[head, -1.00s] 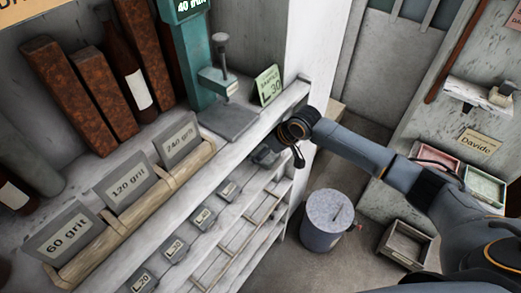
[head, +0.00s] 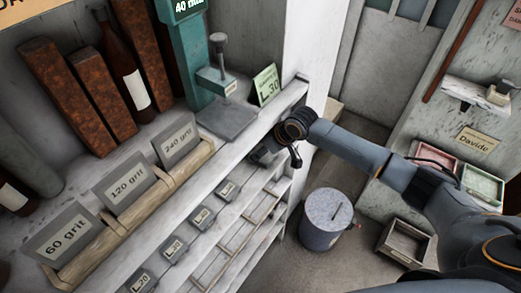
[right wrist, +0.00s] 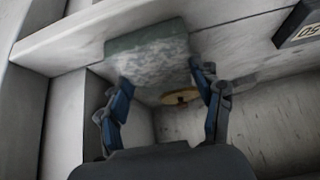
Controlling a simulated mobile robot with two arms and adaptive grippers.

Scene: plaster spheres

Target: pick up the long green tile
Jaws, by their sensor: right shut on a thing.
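A green-grey, speckled tile (right wrist: 150,58) shows in the right wrist view, at the front edge of a pale shelf. My right gripper (right wrist: 168,88) is shut on it, with one blue finger on each side of its near end. How long the tile is cannot be told from this angle. In the head view my right gripper (head: 264,153) reaches in under the upper shelf's right end, and the tile cannot be made out there. My left gripper is not in view.
Small labelled blocks (head: 201,219) line the lower shelf edge, above slatted compartments (head: 240,232). Grit signs (head: 122,188) and a teal press (head: 194,60) stand on the upper shelf. A grey bucket (head: 326,220) and an open crate (head: 403,246) are on the floor. A round tan piece (right wrist: 180,96) lies below the tile.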

